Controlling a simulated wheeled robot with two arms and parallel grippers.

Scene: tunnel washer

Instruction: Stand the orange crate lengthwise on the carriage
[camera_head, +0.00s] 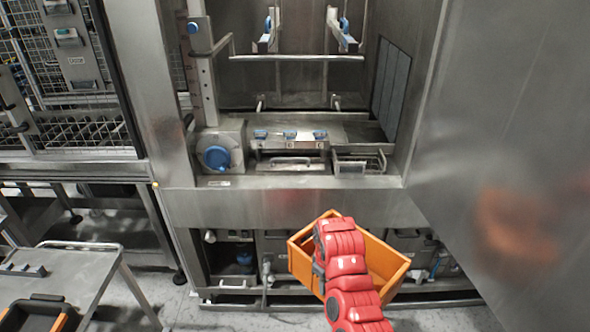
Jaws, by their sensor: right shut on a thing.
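The orange crate (303,262) hangs tilted in front of the steel washer, below its opening, with its open side partly facing me. My right arm, red, reaches over it from the bottom. My right gripper (320,268) is shut on the orange crate; the arm hides the fingertips and the crate's middle. I cannot tell for certain which part is the carriage; a low metal frame (290,163) with blue parts sits inside the washer opening, above and beyond the crate. My left gripper is not in view.
A steel cart (75,275) stands at the lower left, with a dark item with an orange edge (35,318) at its near end. A steel panel (510,130) closes off the right side. Wire racks (70,125) stand at the far left. Some floor shows between cart and crate.

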